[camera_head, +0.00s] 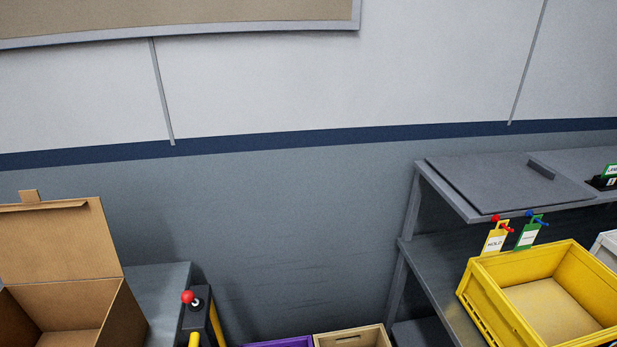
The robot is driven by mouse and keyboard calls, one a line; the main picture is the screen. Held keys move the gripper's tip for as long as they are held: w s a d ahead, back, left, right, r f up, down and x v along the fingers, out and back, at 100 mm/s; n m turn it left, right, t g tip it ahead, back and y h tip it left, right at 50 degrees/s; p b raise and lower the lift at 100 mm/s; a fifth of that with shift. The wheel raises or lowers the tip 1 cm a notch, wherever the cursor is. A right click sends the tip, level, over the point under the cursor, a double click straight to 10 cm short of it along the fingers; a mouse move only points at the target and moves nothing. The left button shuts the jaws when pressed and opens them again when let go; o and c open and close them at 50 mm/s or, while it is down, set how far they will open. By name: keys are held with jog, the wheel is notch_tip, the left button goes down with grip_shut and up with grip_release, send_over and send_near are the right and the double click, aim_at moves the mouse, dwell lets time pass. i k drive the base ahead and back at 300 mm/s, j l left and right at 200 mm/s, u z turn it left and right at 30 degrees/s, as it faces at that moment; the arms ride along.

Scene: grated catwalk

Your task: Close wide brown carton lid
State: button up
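The wide brown carton (122,316) stands at the lower left on a grey surface, partly cut off by the left and bottom picture edges. Its lid (62,243) is raised at the back, standing nearly upright, with a small tab (30,196) at its top edge. The carton's opening is uncovered, and the part of the inside that shows looks empty. My gripper is not in view.
A red-knobbed lever (188,297) on a dark box stands right of the carton. Purple (283,343) and tan (352,338) bins sit at bottom centre. A grey shelf (440,262) at right holds a yellow crate (487,309); tags hang above it.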

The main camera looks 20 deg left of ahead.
aim_at(71, 239)
jog(key=u, duration=2.55)
